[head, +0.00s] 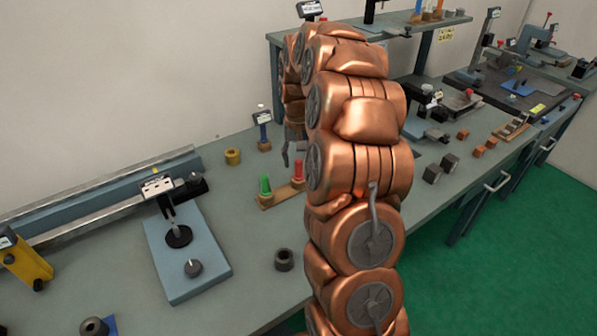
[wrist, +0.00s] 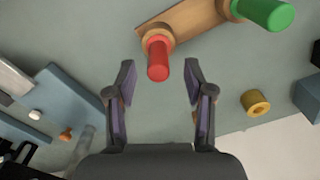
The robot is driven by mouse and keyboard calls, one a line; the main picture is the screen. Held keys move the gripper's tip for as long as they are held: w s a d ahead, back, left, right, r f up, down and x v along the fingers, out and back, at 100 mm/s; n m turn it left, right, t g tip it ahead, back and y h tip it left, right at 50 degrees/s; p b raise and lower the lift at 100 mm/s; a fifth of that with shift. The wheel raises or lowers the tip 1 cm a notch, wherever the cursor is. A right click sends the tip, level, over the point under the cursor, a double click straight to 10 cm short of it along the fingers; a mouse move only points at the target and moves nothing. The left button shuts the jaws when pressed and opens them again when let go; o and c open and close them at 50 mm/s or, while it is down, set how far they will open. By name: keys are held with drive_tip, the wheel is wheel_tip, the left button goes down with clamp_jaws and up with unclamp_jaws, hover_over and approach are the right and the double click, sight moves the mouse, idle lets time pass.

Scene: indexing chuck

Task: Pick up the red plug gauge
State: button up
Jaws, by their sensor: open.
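The red plug gauge (head: 298,171) stands upright in a wooden holder (head: 267,201) on the bench, to the right of the green plug gauge (head: 265,185). In the wrist view the red plug gauge (wrist: 158,60) sits in its round wooden socket, and the green plug gauge (wrist: 264,12) is at the upper right. My gripper (wrist: 158,75) is open and empty. Its two fingers are apart, one on each side of the red gauge's free end in the picture. I cannot tell how far above the gauge they are. In the head view my arm hides most of the gripper.
A yellow ring (head: 232,156) and a small labelled blue stand (head: 263,130) are behind the holder. A dark ring (head: 284,259) lies in front. A blue-based dial fixture (head: 187,256) is on the left. Several dark and orange blocks lie to the right of my arm.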

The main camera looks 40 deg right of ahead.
sight(298, 169)
drive_tip(key=f, duration=0.1)
drive_tip(key=f+p, duration=0.1)
drive_tip(key=f, duration=0.1)
drive_tip(key=shift+s+p, duration=0.3)
drive_tip(key=shift+w+f, duration=0.1)
drive_tip(key=shift+f, duration=0.35)
clamp_jaws()
